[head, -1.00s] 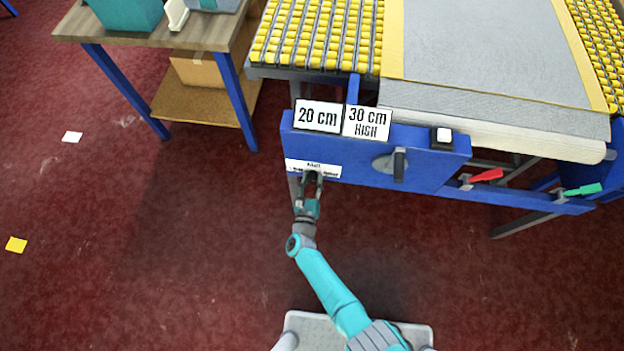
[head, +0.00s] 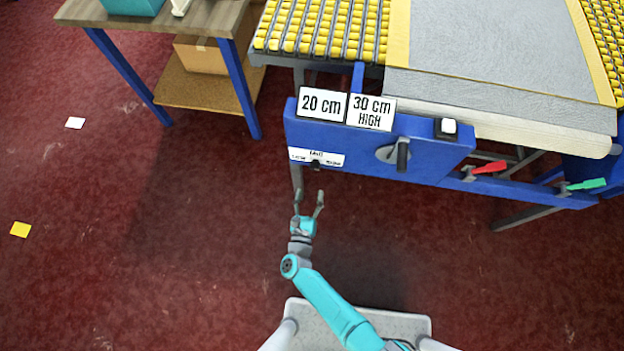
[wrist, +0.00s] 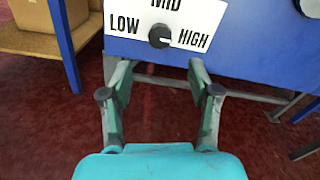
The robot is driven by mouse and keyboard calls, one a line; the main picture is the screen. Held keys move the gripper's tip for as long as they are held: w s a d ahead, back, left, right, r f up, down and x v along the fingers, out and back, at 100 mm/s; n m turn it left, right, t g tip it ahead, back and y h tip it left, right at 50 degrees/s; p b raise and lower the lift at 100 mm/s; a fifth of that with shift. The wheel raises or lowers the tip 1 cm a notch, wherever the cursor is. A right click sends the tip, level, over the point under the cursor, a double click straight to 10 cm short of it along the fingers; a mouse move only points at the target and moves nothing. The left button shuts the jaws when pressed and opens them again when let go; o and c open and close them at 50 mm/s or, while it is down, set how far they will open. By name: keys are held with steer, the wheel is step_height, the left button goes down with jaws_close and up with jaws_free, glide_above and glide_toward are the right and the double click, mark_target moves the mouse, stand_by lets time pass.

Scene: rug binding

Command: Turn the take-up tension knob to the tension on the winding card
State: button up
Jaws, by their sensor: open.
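The small dark tension knob (head: 316,165) sits on a white scale plate on the blue panel's front. In the wrist view the knob (wrist: 159,36) has LOW at its left, MID above and HIGH at its right. A thin mark at its right side seems to point toward HIGH, but it is too small to be sure. My gripper (head: 309,192) is open and empty, just in front of and apart from the knob. Its spread fingers (wrist: 160,80) show below the plate in the wrist view. A white card (head: 371,111) on the panel reads "30 cm HIGH".
A "20 cm" card (head: 323,104) stands beside it. The panel also bears a grey dial with a black handle (head: 402,155) and a white button (head: 448,126). Red (head: 490,167) and green (head: 588,184) levers are at the right. A wooden table (head: 200,18) stands at the left.

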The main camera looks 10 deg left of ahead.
steer(key=shift+s, duration=1.2)
steer(key=s+d+r+n+y, duration=0.1)
steer(key=s+d+r+n, duration=0.55)
steer(key=d+n, duration=0.25)
steer(key=s+d+r+n+y, duration=0.2)
steer(key=s+d+r+n, duration=0.5)
steer(key=d, duration=0.3)
steer(key=s+d+r+n+g+h, duration=0.1)
steer(key=s+d+r+n, duration=0.1)
steer(key=s+r+n, duration=0.5)
steer(key=s+d+r+n+g+h, duration=0.1)
steer(key=s+d+r+n+g, duration=0.1)
steer(key=s+r+n, duration=0.5)
step_height(320, 180, up, 5)
steer(key=d+n, duration=0.1)
steer(key=n, duration=0.2)
steer(key=shift+n, duration=0.3)
steer(key=shift+f, duration=0.1)
